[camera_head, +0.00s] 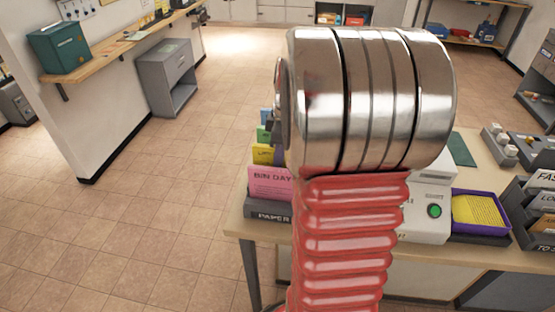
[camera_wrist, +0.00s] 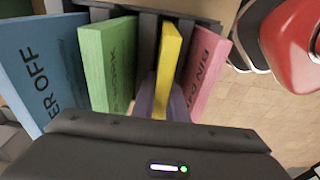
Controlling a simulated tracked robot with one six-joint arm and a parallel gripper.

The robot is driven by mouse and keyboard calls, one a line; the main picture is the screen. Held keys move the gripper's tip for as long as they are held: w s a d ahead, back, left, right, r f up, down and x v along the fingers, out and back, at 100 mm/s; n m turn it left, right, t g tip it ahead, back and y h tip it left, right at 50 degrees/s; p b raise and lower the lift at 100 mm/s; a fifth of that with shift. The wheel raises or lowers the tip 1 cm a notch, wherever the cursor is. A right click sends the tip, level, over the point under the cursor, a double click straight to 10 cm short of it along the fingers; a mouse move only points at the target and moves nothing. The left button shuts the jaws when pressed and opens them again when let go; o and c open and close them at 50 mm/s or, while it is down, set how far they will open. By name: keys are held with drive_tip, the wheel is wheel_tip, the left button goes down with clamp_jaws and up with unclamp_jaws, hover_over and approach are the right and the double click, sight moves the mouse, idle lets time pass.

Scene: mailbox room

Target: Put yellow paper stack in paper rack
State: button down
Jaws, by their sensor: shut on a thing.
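The yellow paper stack (camera_wrist: 169,60) stands upright in the paper rack (camera_wrist: 148,27), between the green stack (camera_wrist: 108,60) and the pink stack (camera_wrist: 208,70). My gripper (camera_wrist: 161,100) is shut on its near end. How deep the stack sits in its slot is hard to tell. In the head view, the yellow stack (camera_head: 262,154) shows behind the pink one in the rack (camera_head: 267,216), which is marked PAPER.
A blue stack (camera_wrist: 42,60) stands beyond the green one. Right of my arm are a white machine with a green button (camera_head: 434,211) and a purple tray (camera_head: 482,229) holding yellow sheets. A dark sorter (camera_head: 535,205) stands further right. The floor left of the table is clear.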

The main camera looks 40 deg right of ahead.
drive_tip(key=c, duration=1.7)
unclamp_jaws()
drive_tip(key=shift+r, duration=3.55)
